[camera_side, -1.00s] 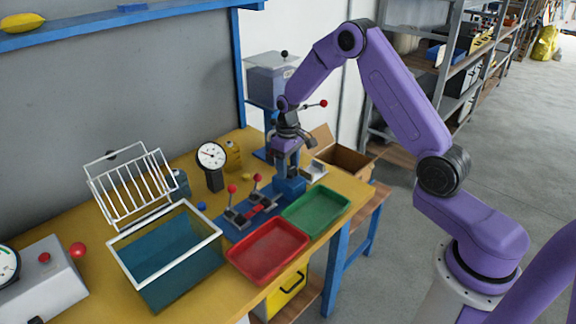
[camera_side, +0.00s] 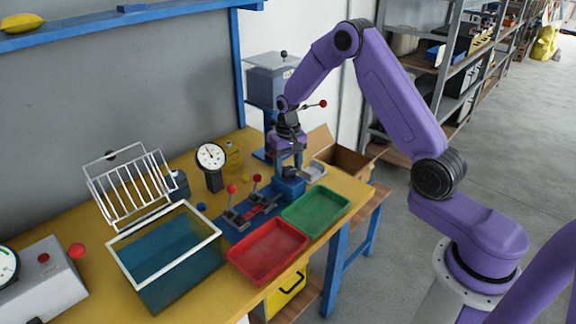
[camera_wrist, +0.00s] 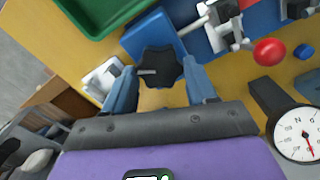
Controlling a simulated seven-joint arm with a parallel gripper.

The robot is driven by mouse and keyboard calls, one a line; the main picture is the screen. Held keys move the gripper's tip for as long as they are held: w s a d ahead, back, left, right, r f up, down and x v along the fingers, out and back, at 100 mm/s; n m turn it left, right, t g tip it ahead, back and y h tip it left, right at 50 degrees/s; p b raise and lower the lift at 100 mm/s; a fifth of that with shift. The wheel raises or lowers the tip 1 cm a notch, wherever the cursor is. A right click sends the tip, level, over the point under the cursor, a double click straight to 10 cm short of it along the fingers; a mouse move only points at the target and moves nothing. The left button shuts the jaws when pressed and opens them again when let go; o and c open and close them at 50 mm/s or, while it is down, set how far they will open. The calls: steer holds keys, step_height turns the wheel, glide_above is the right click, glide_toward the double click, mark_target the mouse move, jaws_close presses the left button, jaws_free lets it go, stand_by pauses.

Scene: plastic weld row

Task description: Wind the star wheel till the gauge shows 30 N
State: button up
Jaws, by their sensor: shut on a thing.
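The black star wheel (camera_wrist: 160,66) sits at the blue clamp block (camera_side: 289,187). My gripper (camera_wrist: 162,72) reaches down to it with its blue fingers on either side, shut on it. In the side view my gripper (camera_side: 290,168) hides most of the wheel. The round white gauge (camera_side: 210,156) stands on a dark post left of the clamps. It also shows at the right edge of the wrist view (camera_wrist: 302,134), partly cut off, with a red needle pointing toward the lower part of the dial. I cannot read its value.
A red tray (camera_side: 268,280) and a green tray (camera_side: 345,205) lie in front of the blue fixture. Toggle clamps with red knobs (camera_side: 257,178) stand close left of my gripper. A grey press head (camera_side: 270,78) on a blue column rises behind it.

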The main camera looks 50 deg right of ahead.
mark_target(288, 170)
steer(key=o, duration=1.1)
steer(key=shift+c, duration=0.2)
step_height(288, 170, up, 18)
steer(key=shift+f, duration=0.25)
